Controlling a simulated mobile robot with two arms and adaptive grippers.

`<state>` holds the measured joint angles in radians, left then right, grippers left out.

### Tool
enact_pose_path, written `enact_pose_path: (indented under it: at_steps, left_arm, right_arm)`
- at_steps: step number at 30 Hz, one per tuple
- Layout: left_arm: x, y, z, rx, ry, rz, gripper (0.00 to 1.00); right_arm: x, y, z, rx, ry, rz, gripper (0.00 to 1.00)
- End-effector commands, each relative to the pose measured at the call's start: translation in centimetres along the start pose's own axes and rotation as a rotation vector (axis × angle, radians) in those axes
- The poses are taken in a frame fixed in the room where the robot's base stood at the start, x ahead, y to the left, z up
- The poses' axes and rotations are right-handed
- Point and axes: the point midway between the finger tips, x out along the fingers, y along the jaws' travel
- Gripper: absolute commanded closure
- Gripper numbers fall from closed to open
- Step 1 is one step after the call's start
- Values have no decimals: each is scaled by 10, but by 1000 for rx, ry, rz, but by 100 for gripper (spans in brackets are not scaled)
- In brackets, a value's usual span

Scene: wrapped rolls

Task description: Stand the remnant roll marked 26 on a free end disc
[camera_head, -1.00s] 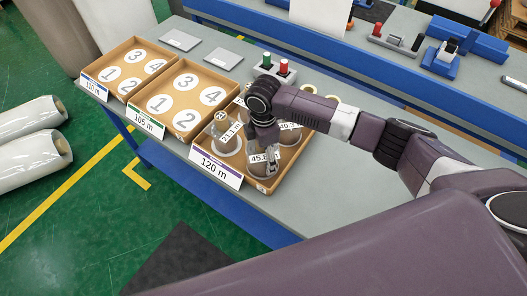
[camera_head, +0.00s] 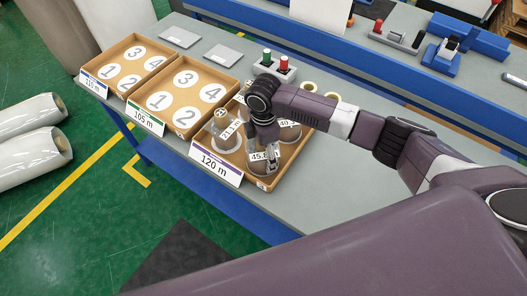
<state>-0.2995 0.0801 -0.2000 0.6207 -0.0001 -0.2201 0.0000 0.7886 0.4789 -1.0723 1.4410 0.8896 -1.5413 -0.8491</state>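A clear-wrapped roll (camera_head: 222,137) stands upright at the left of the 120 m tray (camera_head: 259,187). Its small round tag seems to read 26, though it is hard to read, and its label starts with 21. Another roll (camera_head: 257,164) in the front of that tray is labelled 45, and one (camera_head: 291,131) behind it is labelled 40. My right gripper (camera_head: 271,159) points down over the front roll, overlapping it in the view; its finger opening and any contact are unclear. My forearm hides the tray's back part. My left gripper is not in view.
The 105 m tray (camera_head: 208,119) and 110 m tray (camera_head: 150,73) show numbered circles and no rolls. Two grey plates (camera_head: 179,37) lie behind them. A red and green button box (camera_head: 276,68) stands behind the 120 m tray. Bench space right of that tray is clear.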

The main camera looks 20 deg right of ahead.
Motion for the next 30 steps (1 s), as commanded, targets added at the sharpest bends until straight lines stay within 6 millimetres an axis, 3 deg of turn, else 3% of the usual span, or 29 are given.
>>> enact_pose_path:
  at_steps: [5,6,11,23,30]
  left_arm:
    - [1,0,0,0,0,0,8]
    - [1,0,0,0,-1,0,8]
    - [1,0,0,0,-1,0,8]
    - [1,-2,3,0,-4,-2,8]
    - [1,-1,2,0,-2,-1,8]
  right_arm:
    - [2,0,0,0,1,1,62]
    - [2,0,0,0,1,1,26]
    - [2,0,0,0,1,1,8]
    - [-4,0,0,0,1,0,7]
    - [-49,1,0,-1,1,4,7]
